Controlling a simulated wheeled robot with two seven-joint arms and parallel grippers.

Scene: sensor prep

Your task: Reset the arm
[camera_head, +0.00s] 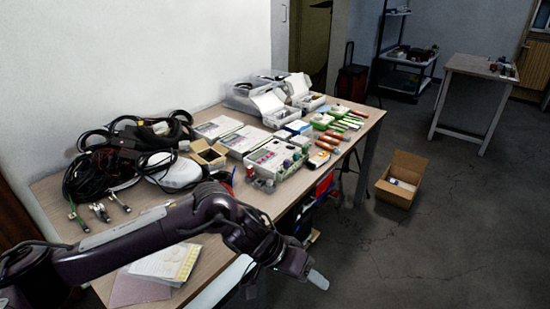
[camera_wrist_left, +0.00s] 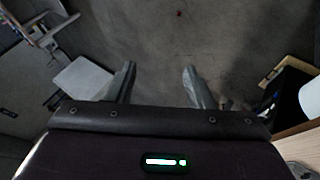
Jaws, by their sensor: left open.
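My left arm comes in from the lower left in the head view and reaches across the front of the table. My left gripper (camera_head: 314,277) is past the table's right edge, over the floor, and holds nothing. In the left wrist view the two fingers of my left gripper (camera_wrist_left: 160,85) stand well apart with bare floor between them. My right gripper is in neither view.
An open cardboard box (camera_head: 402,178) stands on the floor to the right. A small table (camera_head: 482,66) stands farther back. The floor between is clear.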

